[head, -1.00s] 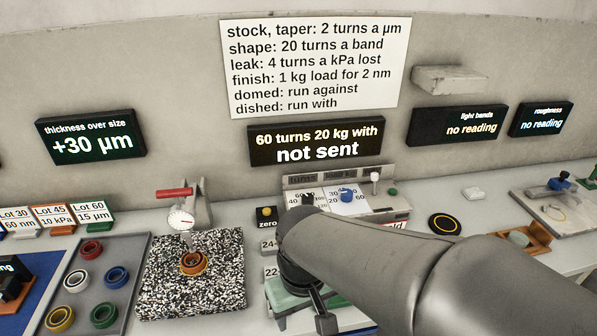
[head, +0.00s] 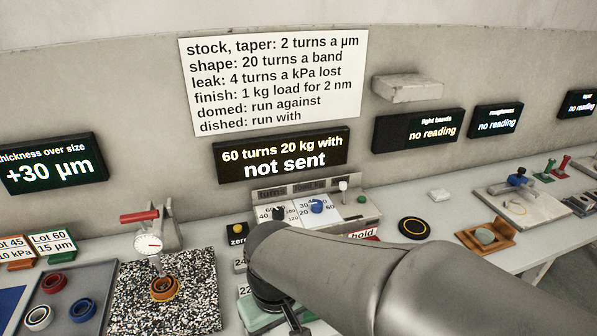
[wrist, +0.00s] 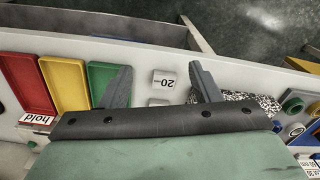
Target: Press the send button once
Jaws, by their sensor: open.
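The control console (head: 330,212) stands against the wall, with a black knob (head: 278,213), a blue knob (head: 316,206), a white-tipped lever (head: 342,186) and a small green button (head: 361,199) at its right end. I cannot read a send label on any of them. The display above (head: 283,155) reads "60 turns 20 kg with not sent". My gripper (wrist: 160,66) is open and empty in the wrist view, above the bench with a white "20" block (wrist: 164,82) showing between its fingers. In the head view my arm hides most of the gripper, in front of the console.
A yellow-topped "zero" button (head: 238,229) is left of the console. A dial gauge (head: 149,243) stands over a ring on a speckled plate (head: 195,300). Red (wrist: 25,85), yellow and green trays lie beside the "hold" label (wrist: 37,119). A black disc (head: 413,228) is right of the console.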

